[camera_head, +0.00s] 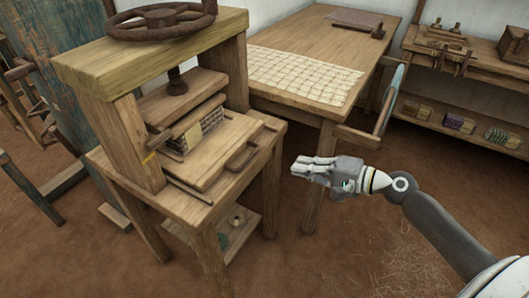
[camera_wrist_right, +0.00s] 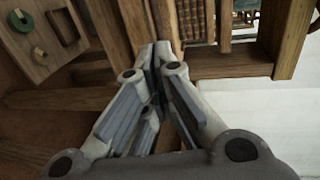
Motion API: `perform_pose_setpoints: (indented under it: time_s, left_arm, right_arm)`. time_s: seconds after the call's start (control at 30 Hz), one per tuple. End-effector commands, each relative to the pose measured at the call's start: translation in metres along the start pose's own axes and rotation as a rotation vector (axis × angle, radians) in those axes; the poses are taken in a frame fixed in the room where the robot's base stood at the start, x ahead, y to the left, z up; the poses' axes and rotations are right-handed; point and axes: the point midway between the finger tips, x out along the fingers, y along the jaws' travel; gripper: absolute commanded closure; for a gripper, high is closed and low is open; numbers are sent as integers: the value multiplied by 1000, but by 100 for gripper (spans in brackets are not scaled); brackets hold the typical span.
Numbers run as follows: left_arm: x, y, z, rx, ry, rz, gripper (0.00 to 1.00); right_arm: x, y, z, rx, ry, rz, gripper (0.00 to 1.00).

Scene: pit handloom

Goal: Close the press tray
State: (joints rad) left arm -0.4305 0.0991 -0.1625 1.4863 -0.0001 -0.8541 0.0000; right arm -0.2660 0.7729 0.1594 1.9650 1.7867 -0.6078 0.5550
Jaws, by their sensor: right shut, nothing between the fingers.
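The wooden press (camera_head: 148,100) stands on a stand at the left in the head view. Its press tray (camera_head: 215,162) is a flat board that sticks out of the frame toward the right front. A handle (camera_head: 241,158) sits on the tray's outer end. A layered stack with a pale label (camera_head: 190,138) lies at the tray's inner part, under the press board. My right gripper (camera_head: 301,167) is shut and empty, to the right of the handle and apart from it. Its shut fingers also show in the right wrist view (camera_wrist_right: 158,55). My left gripper is not in view.
A wooden table (camera_head: 385,45) with a pale gridded sheet (camera_head: 305,76) stands behind the gripper. A low shelf (camera_head: 470,118) with several small bundles is at the far right.

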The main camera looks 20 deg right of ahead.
Motion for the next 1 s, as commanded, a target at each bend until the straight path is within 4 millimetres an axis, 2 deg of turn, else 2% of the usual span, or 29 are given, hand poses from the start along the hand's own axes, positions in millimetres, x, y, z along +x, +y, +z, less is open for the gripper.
perform_pose_setpoints:
  time_s: [0.6,0.8,1.0]
  left_arm:
    - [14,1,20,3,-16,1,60]
    - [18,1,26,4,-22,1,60]
    - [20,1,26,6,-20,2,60]
  right_arm:
    - [95,-2,-1,1,2,-3,100]
    - [116,-1,-1,1,2,-1,100]
    - [123,0,0,0,1,0,100]
